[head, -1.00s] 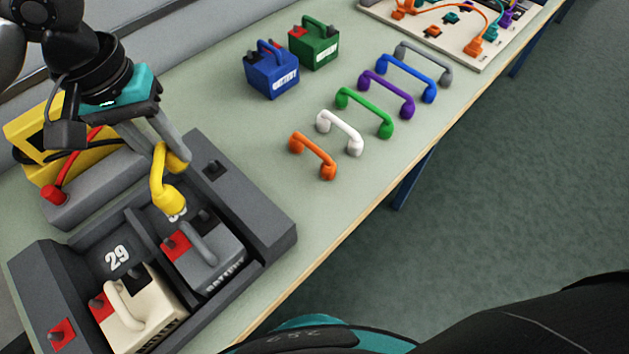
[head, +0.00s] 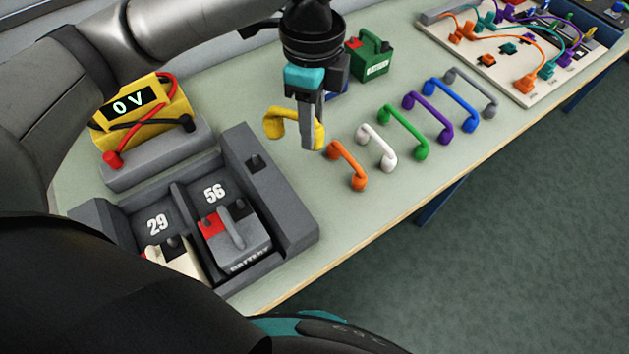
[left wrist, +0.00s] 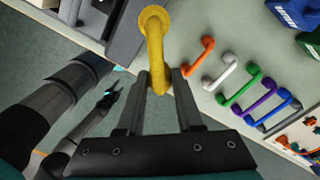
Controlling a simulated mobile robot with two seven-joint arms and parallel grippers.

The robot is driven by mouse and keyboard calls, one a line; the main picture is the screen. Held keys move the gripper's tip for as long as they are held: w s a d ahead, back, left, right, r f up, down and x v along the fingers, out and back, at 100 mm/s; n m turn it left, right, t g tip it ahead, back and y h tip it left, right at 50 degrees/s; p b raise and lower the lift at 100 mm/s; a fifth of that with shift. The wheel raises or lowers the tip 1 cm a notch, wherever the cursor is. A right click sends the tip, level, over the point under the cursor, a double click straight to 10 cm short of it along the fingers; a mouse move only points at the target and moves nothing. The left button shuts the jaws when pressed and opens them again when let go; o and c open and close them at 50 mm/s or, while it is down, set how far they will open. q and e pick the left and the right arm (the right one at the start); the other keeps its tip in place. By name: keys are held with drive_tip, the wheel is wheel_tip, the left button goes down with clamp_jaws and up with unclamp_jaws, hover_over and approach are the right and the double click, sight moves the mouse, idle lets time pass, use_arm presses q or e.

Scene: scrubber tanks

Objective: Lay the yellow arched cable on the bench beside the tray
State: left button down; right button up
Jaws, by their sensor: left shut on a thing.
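The yellow arched cable (head: 275,122) is in my left gripper (head: 310,138), which is shut on one end of it. The cable is over the bench, between the dark grey tray (head: 292,205) and the orange arched cable (head: 347,163); whether it touches the bench I cannot tell. In the left wrist view the yellow cable (left wrist: 154,40) reaches from between the fingertips (left wrist: 160,85) away toward the bench. The tray (left wrist: 127,28) shows beside it there. My right gripper (left wrist: 112,92) is small and dark in the left wrist view; its jaw state is unclear.
White (head: 378,148), green (head: 405,130), purple (head: 430,115), blue (head: 452,102) and grey (head: 474,90) arched cables lie in a row. The tray holds grey (head: 240,250) and cream batteries. A yellow meter (head: 145,108) reads 0 V. A green battery (head: 370,55) stands behind my gripper.

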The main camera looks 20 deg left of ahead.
use_arm(q)
drive_tip(key=m, duration=0.2)
drive_tip(key=d+m+p, duration=0.1)
drive_tip(key=m, duration=0.1)
drive_tip(key=r+m, duration=0.1)
drive_tip(key=m, duration=0.1)
drive_tip(key=shift+d, duration=0.25)
drive_tip(key=shift+r+m, duration=0.1)
drive_tip(key=shift+m, duration=0.4)
drive_tip(key=shift+d+f, duration=0.1)
drive_tip(key=shift+f, duration=0.1)
wheel_tip(320, 180, down, 20)
drive_tip(key=b, duration=0.3)
drive_tip(key=shift+r+b, duration=0.15)
drive_tip(key=shift+b, duration=0.25)
drive_tip(key=c, duration=0.6)
unclamp_jaws()
drive_tip(key=shift+o, duration=0.2)
